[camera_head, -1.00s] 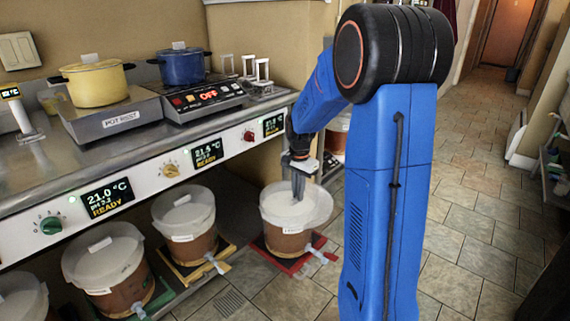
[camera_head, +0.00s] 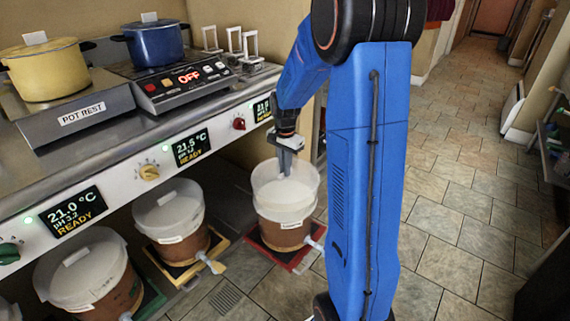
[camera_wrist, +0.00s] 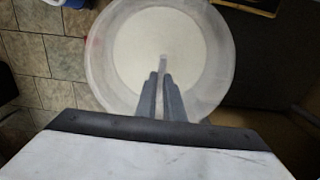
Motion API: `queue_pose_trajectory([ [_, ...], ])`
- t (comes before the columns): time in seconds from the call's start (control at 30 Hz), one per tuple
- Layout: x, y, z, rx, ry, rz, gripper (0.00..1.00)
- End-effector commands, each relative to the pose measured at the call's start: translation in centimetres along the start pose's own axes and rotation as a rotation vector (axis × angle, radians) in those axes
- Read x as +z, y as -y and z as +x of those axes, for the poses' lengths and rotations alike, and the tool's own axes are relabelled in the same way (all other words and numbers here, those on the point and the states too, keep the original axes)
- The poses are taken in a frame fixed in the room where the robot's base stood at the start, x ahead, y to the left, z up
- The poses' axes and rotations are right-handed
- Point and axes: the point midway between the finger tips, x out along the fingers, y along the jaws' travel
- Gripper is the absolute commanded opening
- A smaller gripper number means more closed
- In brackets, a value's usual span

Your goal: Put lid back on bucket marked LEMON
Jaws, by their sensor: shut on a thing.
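A white bucket lid (camera_wrist: 140,40) fills the upper middle of the wrist view as a pale disc with a translucent rim. My gripper (camera_wrist: 162,88) is shut on its narrow upright handle. In the head view my gripper (camera_head: 285,172) points down over the rightmost bucket (camera_head: 284,234), which has brown contents and a red mat under it. The pale lid (camera_head: 303,188) shows at this bucket's top, roughly in line with it. I cannot tell whether it is seated or just above the rim. The bucket's white label is too small to read.
Two more lidded buckets stand to the left, one on a yellow mat (camera_head: 176,270) and one near a green mat (camera_head: 150,300). The counter (camera_head: 110,145) overhangs them, carrying a yellow pot (camera_head: 45,72) and a blue pot (camera_head: 157,45). Tiled floor (camera_head: 460,220) is clear at right.

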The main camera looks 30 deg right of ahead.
Motion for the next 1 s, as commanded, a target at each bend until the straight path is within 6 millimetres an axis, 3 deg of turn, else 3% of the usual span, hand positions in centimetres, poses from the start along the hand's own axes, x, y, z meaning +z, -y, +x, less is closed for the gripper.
queue_pose_trajectory([
  [0.4,0.0,0.0,2.9,0.000,0.000,0.000,0.00],
  [1.0,0.0,0.0,3.4,0.000,0.000,0.000,0.00],
])
